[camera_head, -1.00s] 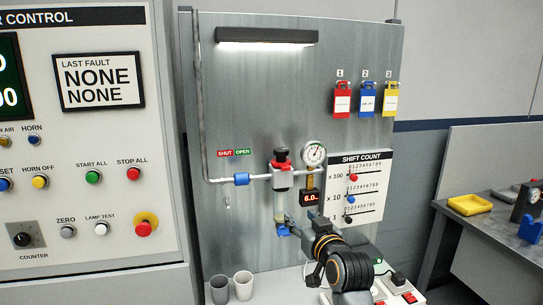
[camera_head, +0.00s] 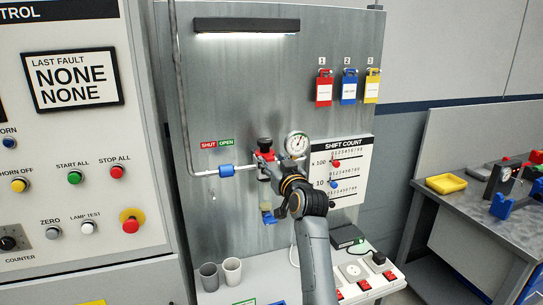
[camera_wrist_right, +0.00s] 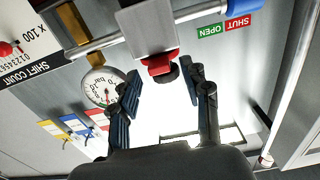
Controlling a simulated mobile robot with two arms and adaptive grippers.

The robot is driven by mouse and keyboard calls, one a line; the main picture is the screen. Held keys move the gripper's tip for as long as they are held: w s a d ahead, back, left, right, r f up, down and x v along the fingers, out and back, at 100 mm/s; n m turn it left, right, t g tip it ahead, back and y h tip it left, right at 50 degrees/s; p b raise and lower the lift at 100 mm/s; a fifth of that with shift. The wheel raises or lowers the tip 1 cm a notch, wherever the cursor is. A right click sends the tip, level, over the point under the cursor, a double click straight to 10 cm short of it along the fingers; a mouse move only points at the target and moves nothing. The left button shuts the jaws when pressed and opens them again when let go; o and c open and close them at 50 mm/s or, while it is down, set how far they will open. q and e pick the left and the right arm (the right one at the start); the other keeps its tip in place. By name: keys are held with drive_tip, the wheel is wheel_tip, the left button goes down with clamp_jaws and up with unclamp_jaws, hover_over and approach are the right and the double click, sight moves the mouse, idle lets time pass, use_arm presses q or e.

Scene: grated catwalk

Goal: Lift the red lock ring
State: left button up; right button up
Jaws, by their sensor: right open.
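The red lock ring (camera_head: 265,151) sits under a black knob (camera_head: 265,142) on top of the valve on the grey panel's pipe. In the right wrist view the red ring (camera_wrist_right: 158,64) shows below the metal valve body, with the black knob (camera_wrist_right: 168,74) beyond it. My right gripper (camera_head: 272,168) is at the valve, covering part of it in the head view. In the wrist view my right gripper (camera_wrist_right: 165,82) is open, its fingers on either side of the knob with gaps. I see no grip on the ring. My left gripper is not in view.
A round gauge (camera_head: 297,144) stands close right of the valve, and a blue pipe fitting (camera_head: 227,170) is to the left. Two cups (camera_head: 232,270) stand on the shelf below. A shift count board (camera_head: 349,150) is right of the gauge.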

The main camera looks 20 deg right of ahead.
drive_tip(key=shift+w, duration=0.8)
clamp_jaws()
drive_tip(key=shift+r+p, duration=0.9)
drive_tip(key=shift+r, duration=0.15)
drive_tip(key=shift+c, duration=0.5)
unclamp_jaws()
drive_tip(key=shift+o, duration=0.5)
drive_tip(key=shift+f, duration=0.1)
drive_tip(key=shift+s, duration=0.1)
